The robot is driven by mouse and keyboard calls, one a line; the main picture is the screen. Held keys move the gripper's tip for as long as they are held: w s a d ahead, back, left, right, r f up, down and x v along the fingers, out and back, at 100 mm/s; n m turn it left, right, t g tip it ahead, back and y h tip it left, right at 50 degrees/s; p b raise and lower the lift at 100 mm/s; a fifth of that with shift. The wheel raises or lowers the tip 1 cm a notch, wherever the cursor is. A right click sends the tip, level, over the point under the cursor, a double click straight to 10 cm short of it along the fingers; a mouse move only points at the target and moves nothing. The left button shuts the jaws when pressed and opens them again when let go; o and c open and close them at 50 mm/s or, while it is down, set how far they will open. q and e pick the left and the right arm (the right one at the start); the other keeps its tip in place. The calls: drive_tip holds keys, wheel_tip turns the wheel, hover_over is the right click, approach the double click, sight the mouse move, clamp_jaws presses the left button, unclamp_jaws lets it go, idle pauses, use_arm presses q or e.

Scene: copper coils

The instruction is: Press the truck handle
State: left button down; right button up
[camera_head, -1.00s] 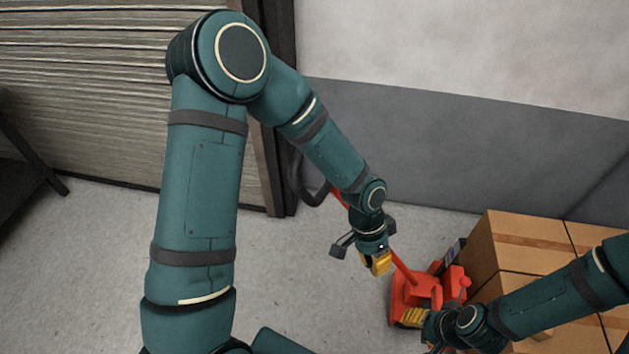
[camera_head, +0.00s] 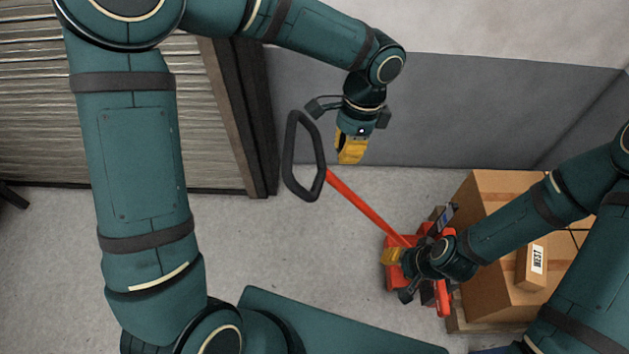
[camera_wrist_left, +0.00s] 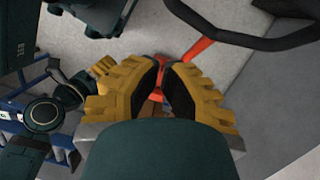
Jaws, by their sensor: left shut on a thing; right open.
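The truck handle is a black loop (camera_head: 290,150) on a red shaft (camera_head: 365,207) that slopes up and left from the red truck body (camera_head: 393,279). My left gripper (camera_head: 350,161) has yellow fingers, close together, and points down just right of the loop, apart from it in the head view. In the left wrist view the left gripper (camera_wrist_left: 162,63) shows its dark pads nearly meeting, with no held thing visible. The loop (camera_wrist_left: 245,39) and shaft (camera_wrist_left: 197,51) lie beyond the fingertips. My right gripper (camera_head: 389,256) is open beside the truck body; its grip area is partly hidden.
Cardboard boxes (camera_head: 482,225) stand on a wooden pallet (camera_head: 480,318) at the right, partly behind my right arm. One small box has a label (camera_head: 537,259). A grey wall (camera_head: 440,110) is close behind the handle, with a slatted shutter at the left. Floor left of the truck is clear.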

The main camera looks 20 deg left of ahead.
idle(0.4)
use_arm(q)
drive_tip(key=s+a+b+x, duration=0.1)
drive_tip(key=a+b+x, duration=0.1)
drive_tip(key=x, duration=1)
drive_tip(key=shift+s+a, duration=0.15)
drive_tip(key=shift+a, duration=0.25)
